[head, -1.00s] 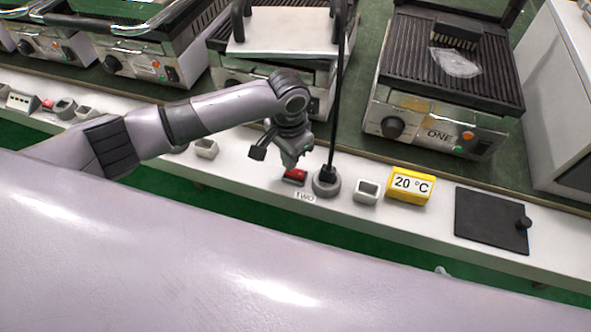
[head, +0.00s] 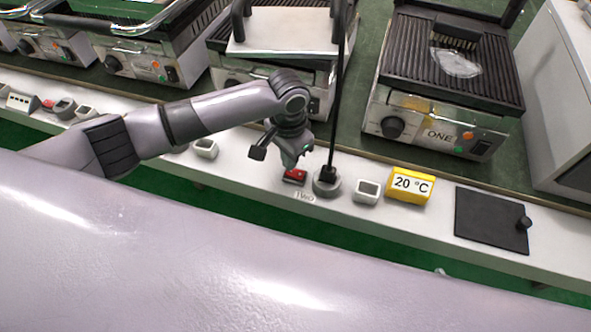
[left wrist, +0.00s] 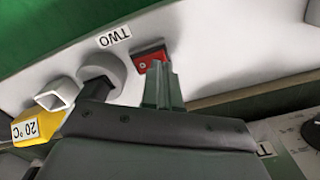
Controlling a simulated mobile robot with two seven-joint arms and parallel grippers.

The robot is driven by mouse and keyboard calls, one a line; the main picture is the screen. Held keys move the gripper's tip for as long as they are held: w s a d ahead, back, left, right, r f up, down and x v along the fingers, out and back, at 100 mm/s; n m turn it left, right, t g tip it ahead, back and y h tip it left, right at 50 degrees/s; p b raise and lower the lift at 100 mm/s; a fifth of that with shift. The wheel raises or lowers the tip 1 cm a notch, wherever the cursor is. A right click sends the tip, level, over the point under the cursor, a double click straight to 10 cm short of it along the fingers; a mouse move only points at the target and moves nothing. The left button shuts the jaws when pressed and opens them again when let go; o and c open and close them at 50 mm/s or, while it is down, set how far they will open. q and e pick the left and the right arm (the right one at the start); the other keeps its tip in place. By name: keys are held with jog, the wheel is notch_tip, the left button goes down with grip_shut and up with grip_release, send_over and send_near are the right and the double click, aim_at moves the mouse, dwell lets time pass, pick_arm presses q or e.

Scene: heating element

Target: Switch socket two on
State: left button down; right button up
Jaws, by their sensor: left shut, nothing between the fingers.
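The red switch (head: 294,175) sits on the white counter strip behind the label "TWO" (head: 304,196). Beside it on the right is a round grey socket (head: 327,183) with a black plug and cable in it. My left gripper (head: 291,164) is shut and empty, pointing down right at the switch. In the left wrist view the shut fingers (left wrist: 161,85) reach to the edge of the red switch (left wrist: 148,61); whether they touch it I cannot tell. The "TWO" label (left wrist: 115,37) and grey socket (left wrist: 102,72) show there too. My right gripper is not in view.
A grey-white square box (head: 367,191) and a yellow "20 °C" block (head: 410,186) stand right of the socket. A black plate with a knob (head: 490,218) lies farther right. Grills, one marked "ONE" (head: 440,135), stand behind. The black cable (head: 340,90) rises close beside my gripper.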

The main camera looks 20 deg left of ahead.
pick_arm(q)
jog(key=shift+f+b, duration=0.4)
jog(key=shift+f, duration=0.65)
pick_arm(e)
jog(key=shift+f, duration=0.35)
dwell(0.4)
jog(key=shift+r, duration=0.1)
pick_arm(q)
notch_tip(320, 180, up, 3)
jog(key=p, duration=0.3)
jog(key=shift+p, duration=0.3)
jog(key=shift+r+p, duration=0.3)
jog(key=shift+p, duration=0.1)
notch_tip(320, 180, up, 2)
jog(key=shift+p, duration=1.2)
jog(key=shift+r+p, duration=0.75)
jog(key=shift+p, duration=0.2)
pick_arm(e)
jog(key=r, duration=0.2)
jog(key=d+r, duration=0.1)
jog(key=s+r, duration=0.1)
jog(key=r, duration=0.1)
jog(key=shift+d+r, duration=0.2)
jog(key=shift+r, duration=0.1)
